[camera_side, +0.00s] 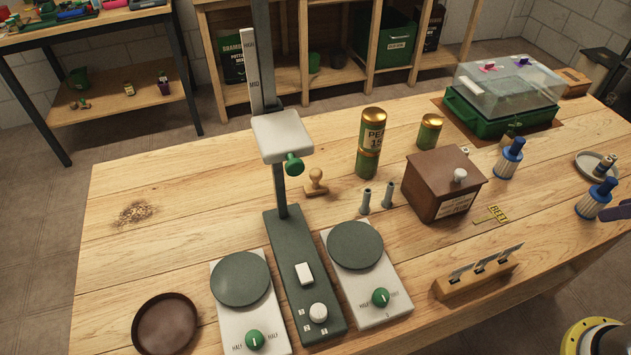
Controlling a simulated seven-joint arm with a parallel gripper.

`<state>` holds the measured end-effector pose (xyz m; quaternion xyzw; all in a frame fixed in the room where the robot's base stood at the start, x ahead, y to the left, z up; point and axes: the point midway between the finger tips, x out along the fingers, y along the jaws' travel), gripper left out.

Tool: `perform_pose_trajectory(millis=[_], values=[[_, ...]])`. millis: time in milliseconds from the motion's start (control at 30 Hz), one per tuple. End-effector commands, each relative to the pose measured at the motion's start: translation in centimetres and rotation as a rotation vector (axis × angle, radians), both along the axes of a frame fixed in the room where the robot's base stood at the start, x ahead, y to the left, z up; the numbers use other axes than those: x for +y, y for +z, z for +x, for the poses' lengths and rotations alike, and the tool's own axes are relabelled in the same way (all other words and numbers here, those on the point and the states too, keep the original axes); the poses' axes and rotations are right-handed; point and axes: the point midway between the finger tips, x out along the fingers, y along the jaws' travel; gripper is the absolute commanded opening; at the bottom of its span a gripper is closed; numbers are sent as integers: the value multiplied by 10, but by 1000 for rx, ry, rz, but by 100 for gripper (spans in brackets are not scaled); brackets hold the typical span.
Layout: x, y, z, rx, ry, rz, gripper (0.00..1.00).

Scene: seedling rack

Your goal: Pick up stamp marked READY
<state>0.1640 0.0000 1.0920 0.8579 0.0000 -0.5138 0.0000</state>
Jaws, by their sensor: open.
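A small wooden stamp (316,184) with a rounded knob handle stands upright on the table, right of the grey column and left of the tall tin. Its marking cannot be read from here, so I cannot tell whether it says READY. My gripper is not clearly visible. A black and yellow rounded part (590,338) at the bottom right corner looks like part of my arm. A dark piece (616,212) cut by the right edge cannot be identified.
Near the stamp are the tall green tin (369,143), two grey pegs (376,198), a brown box (443,185) and the column with its white platform (281,136). Two scales (355,245) stand in front. The table left of the column is mostly clear, except for scattered seeds (135,213).

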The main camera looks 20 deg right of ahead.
Motion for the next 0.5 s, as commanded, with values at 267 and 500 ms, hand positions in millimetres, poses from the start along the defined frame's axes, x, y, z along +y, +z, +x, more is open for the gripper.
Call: perform_pose_trajectory(millis=[267, 500], values=[[0, 0, 0, 0, 0, 0, 72], [0, 1, 2, -8, 37, -20, 72]])
